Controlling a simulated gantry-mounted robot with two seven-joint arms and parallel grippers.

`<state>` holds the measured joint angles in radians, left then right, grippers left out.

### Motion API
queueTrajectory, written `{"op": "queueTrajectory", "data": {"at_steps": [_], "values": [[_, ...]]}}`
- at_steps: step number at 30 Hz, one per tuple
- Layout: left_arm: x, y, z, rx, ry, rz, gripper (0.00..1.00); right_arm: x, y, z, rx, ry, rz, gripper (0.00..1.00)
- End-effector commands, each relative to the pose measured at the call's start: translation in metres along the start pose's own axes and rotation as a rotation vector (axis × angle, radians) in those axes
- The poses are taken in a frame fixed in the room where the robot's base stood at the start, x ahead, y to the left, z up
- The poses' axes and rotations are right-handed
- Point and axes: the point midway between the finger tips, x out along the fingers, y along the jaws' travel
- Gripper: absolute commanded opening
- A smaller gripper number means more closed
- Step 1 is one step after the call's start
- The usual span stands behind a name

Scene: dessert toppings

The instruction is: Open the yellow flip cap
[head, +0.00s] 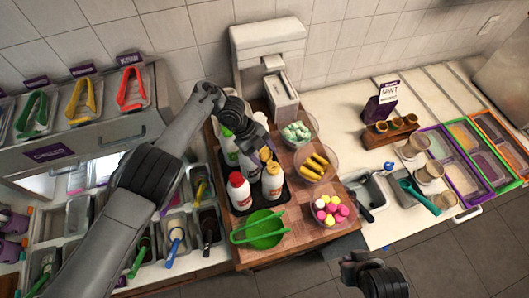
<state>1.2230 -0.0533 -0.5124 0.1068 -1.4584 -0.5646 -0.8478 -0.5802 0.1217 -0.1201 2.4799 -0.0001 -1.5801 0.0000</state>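A white bottle with a yellow cap (272,183) stands upright in a dark tray on the wooden board. My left gripper (263,154) hangs right above and behind this cap, its fingers pointing down. The gripper is small and dark here, so I cannot tell whether it touches the cap or how far its fingers are apart. I also cannot tell whether the cap's lid is open or shut. My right gripper (372,276) is at the bottom edge, away from the bottles, its fingers not clear.
A red-capped bottle (239,192) stands close to the left, and a green-capped bottle (228,131) stands behind. Bowls of yellow pieces (314,166), coloured balls (330,210) and pale green pieces (296,133) are to the right. A green bowl (263,239) with tongs is in front.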

Motion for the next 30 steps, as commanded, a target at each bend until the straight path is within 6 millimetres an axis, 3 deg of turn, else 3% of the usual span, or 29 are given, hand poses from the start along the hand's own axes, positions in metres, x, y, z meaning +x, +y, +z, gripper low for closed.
{"op": "queueTrajectory", "data": {"at_steps": [14,30], "values": [[-0.010,-0.003,-0.002,0.003,0.000,-0.004,0.70,-0.005,0.001,-0.001,-0.003,0.000,0.002,0.00],[-0.078,-0.002,-0.003,0.000,0.003,-0.006,0.70,-0.041,0.000,-0.014,0.006,0.002,-0.005,0.00]]}}
